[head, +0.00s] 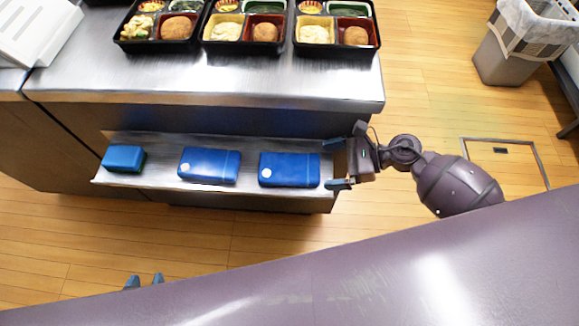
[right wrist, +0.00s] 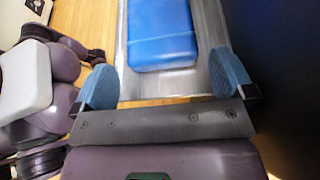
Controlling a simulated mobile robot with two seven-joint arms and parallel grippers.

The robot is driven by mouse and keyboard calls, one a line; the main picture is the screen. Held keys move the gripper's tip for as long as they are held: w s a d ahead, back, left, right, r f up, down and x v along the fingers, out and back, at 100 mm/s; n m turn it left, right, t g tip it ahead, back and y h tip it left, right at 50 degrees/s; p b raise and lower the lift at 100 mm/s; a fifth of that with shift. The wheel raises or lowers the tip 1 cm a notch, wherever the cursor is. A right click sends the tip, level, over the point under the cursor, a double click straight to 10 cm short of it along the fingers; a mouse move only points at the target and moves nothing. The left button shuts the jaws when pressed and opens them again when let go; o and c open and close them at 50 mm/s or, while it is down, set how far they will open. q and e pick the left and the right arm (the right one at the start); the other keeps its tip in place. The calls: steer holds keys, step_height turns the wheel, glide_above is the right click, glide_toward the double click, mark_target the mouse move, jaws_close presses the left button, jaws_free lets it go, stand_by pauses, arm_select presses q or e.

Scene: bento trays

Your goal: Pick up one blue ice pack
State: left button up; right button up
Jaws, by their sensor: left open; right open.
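Blue ice packs lie in a row on a low metal shelf (head: 250,191) in the head view: a left one (head: 123,159), a middle one (head: 209,165) and a right one (head: 289,169). My right gripper (head: 333,164) is open at the right end of the shelf, close beside the right pack and apart from it. In the right wrist view, a blue pack (right wrist: 161,33) lies ahead, between the lines of the open fingers (right wrist: 168,85), with nothing between the fingertips.
A steel counter (head: 200,84) stands above and behind the shelf, with filled bento trays (head: 251,47) on it. A grey bin (head: 504,58) with a liner stands at the upper right. Wooden floor (head: 430,100) is clear right of the counter.

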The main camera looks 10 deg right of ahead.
mark_target(313, 167)
steer(key=x, duration=0.5)
steer(key=c, duration=0.8)
